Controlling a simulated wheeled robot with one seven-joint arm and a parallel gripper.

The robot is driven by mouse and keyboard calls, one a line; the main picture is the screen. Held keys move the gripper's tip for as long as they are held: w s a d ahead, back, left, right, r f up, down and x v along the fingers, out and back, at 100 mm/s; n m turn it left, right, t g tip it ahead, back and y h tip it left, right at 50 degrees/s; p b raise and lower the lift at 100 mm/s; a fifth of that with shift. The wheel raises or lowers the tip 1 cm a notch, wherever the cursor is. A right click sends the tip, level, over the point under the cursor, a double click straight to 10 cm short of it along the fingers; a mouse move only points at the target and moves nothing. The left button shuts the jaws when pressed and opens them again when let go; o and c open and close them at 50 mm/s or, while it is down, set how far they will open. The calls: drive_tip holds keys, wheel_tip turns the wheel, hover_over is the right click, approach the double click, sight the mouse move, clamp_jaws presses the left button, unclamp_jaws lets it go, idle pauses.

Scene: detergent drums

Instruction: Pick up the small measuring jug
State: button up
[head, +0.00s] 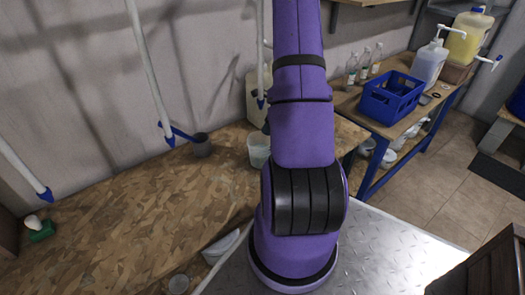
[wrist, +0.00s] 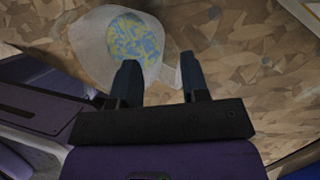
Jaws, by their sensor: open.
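A translucent, whitish jug (head: 258,157) stands on the chipboard worktop, just left of my arm in the head view. In the wrist view a translucent jug (wrist: 88,42), seen from above, has blue and yellow mottled contents or base; it looks like the same one. A pale part, perhaps its handle or spout, reaches right toward the gap between my fingers. My gripper (wrist: 158,68) is open, with its left fingertip overlapping the jug's lower right side in the picture. I cannot tell whether they touch. In the head view my arm hides the gripper.
A white scoop-like container (head: 221,246) and a small cup (head: 179,284) lie near the front edge. A blue crate (head: 392,98) and bottles stand on the right bench. The worktop's left middle is clear.

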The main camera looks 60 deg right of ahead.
sight(259, 143)
drive_tip(key=x, duration=0.5)
drive_tip(key=shift+a+r, duration=0.1)
drive_tip(key=shift+a, duration=0.15)
clamp_jaws()
